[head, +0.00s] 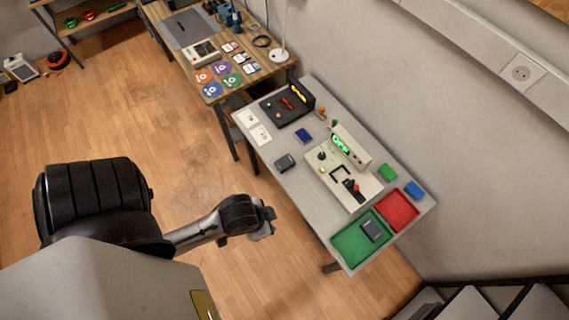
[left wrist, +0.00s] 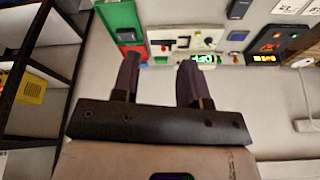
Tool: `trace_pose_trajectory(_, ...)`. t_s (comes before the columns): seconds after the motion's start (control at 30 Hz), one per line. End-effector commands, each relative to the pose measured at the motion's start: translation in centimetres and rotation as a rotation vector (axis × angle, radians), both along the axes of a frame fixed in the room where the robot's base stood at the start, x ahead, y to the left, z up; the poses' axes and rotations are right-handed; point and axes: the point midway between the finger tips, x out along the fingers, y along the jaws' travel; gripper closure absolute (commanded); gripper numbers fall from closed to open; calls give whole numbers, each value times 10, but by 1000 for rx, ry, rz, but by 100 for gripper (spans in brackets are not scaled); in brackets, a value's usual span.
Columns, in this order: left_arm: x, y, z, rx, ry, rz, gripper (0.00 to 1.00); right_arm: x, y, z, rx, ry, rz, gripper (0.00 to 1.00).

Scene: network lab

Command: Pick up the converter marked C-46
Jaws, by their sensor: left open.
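Several small boxes that may be converters are on the grey table; no marking C-46 is legible. A dark box (head: 285,162) lies near the table's front edge, and a blue box (head: 304,135) lies behind it. A green box (head: 388,172) and another blue box (head: 413,190) lie at the right by the wall. Another dark box (head: 372,230) lies in the green tray (head: 350,246). My left gripper (head: 264,221) is short of the table's front edge, apart from all boxes. In the left wrist view its fingers (left wrist: 160,61) are open and empty. My right gripper is not in view.
A beige device (head: 341,178) with a green lit display stands mid-table. A red tray (head: 397,210) adjoins the green one. A wooden desk stands beyond. The wall runs behind.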

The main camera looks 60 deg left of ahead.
Motion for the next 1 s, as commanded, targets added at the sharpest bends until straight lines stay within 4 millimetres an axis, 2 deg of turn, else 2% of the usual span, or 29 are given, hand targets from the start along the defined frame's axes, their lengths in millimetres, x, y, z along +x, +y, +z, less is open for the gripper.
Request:
trace_pose_trajectory(0.07, 0, 0, 0, 1, 0, -1, 52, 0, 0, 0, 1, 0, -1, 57)
trace_pose_trajectory(0.53, 0, -2, 0, -8, 0, 6, 7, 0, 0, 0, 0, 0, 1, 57)
trace_pose_trajectory(0.83, 3, -2, -6, -7, -5, 5, 6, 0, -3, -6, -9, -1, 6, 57)
trace_pose_trajectory(0.93, 11, -2, -21, -6, -27, 5, 6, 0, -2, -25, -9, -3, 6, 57)
trace_pose_trajectory(1.0, 21, 0, -36, -1, -51, 1, 6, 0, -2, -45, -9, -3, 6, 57)
